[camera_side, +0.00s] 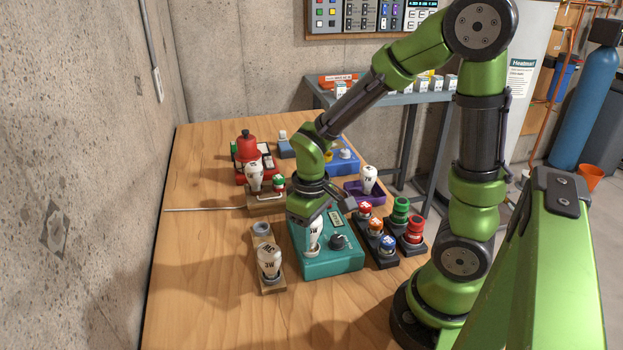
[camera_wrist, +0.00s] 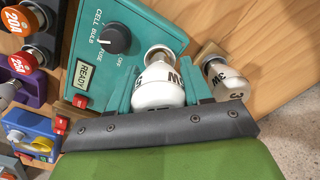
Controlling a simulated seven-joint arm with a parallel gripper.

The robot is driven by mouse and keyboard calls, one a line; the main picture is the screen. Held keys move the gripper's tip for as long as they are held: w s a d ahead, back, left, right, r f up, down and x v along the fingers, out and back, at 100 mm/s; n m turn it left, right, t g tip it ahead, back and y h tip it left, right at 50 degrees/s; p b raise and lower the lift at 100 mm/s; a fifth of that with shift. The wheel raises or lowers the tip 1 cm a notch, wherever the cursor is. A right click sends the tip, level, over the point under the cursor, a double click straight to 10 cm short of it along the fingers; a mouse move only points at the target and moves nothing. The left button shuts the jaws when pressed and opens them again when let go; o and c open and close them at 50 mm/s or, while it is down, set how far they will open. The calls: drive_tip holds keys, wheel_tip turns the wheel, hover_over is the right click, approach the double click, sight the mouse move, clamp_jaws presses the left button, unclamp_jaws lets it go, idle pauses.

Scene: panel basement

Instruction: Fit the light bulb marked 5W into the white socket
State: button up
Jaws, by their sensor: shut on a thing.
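My gripper (camera_side: 313,212) points down over the left part of a teal box (camera_side: 338,262) and is shut on a white bulb (camera_side: 315,238). In the wrist view the fingers (camera_wrist: 158,98) clasp the same bulb (camera_wrist: 156,92) by its globe, cap end away from me. Its marking is partly covered; a W shows, and the rest is hard to read. A pale ring, apparently the white socket (camera_wrist: 160,48), shows at the bulb's cap end on the box. I cannot tell whether the cap is inside it or just above.
A bulb marked 3W (camera_side: 268,262) stands on a wooden block (camera_side: 270,286) left of the box. Other bulbs stand in a wooden holder (camera_side: 255,176) and a purple tray (camera_side: 368,180). Fuse holders with coloured caps (camera_side: 388,243) stand right of the box. The front table is clear.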

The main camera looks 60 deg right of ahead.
drive_tip(key=shift+f, duration=0.6)
drive_tip(key=o, duration=0.8)
drive_tip(key=shift+c, duration=0.2)
drive_tip(key=shift+r, duration=5.5)
drive_tip(key=shift+w, duration=0.15)
drive_tip(key=s+a+r+m+t+y, duration=0.2)
drive_tip(key=s+a+r+m+t, duration=0.1)
drive_tip(key=r+t, duration=0.3)
drive_tip(key=shift+s+a+r+t, duration=0.4)
drive_tip(key=shift+s+a+t, duration=0.2)
drive_tip(key=shift+s+a, duration=0.1)
